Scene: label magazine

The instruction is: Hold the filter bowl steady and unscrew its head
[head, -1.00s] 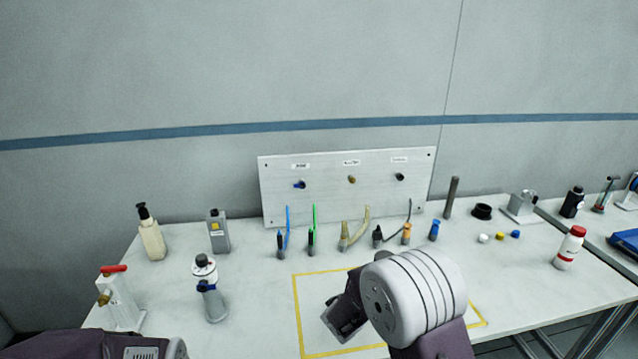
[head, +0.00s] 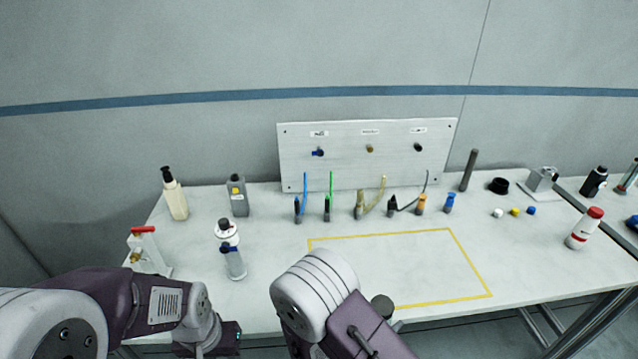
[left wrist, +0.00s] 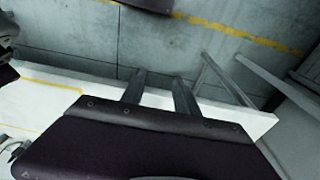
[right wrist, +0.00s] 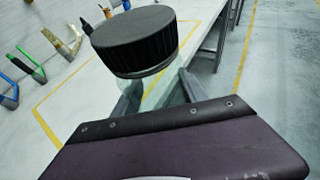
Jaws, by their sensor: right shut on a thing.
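The filter bowl (right wrist: 150,92) is translucent, pale green, and mostly hidden under its black ribbed round head (right wrist: 135,38) in the right wrist view. My right gripper (right wrist: 160,98) is shut on the bowl below the head, which sits on top, tilted in that view. In the head view only the dark head (head: 382,306) shows beside my right forearm, near the table's front edge; the right fingers are hidden. My left gripper (left wrist: 160,90) has its fingers apart with nothing between them. In the head view it is low, left of my right arm.
The table (head: 540,260) has a bare yellow-taped rectangle (head: 452,232). Behind it stand several coloured fittings with hoses and a panel (head: 345,170) with ports. Bottles and a red-handled valve (head: 143,245) stand left; a red-capped white bottle (head: 584,230) stands right.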

